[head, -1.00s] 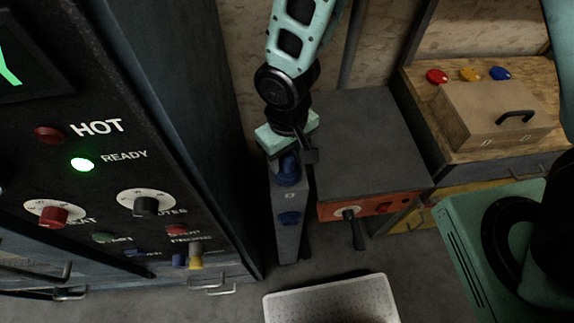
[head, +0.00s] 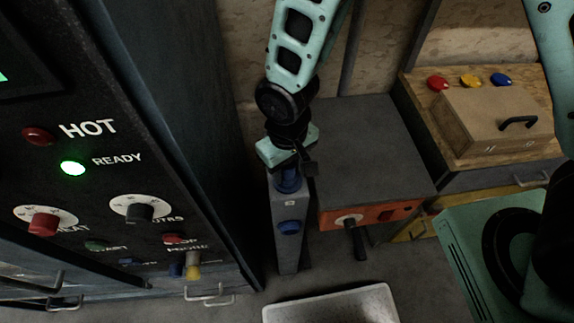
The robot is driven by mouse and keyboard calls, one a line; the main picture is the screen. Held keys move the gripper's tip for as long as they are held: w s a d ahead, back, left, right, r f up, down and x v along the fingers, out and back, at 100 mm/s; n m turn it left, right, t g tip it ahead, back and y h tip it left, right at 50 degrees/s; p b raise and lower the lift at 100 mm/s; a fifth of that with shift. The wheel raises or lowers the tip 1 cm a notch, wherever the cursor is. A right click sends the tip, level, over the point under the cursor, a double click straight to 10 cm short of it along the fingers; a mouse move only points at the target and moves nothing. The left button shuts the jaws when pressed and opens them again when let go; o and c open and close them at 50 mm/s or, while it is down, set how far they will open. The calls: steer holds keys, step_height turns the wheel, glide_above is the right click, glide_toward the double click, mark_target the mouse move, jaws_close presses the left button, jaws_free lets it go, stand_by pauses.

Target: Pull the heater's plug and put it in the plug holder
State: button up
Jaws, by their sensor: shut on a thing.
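A narrow grey post (head: 287,251) stands on the floor with a round blue fitting (head: 290,227) on its front. A blue plug (head: 288,181) is at the post's top, directly below my gripper (head: 289,165). My gripper points down and is shut on the blue plug. The jaws and the arm's end partly hide the plug, and I cannot tell whether it is seated in the post or just above it. I cannot clearly make out a separate plug holder or a cord.
A dark cabinet (head: 105,215) with knobs and a lit green READY lamp (head: 73,168) fills the left. A grey box with an orange front (head: 376,214) stands right of the post. A pale tray (head: 330,305) lies in front. A wooden bench (head: 415,95) is at right.

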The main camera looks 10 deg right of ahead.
steer(key=shift+r, duration=0.2)
steer(key=shift+r+p, duration=1.85)
steer(key=shift+r, duration=0.4)
steer(key=shift+r, duration=0.2)
steer(key=shift+r+p, duration=1.6)
steer(key=shift+r, duration=0.3)
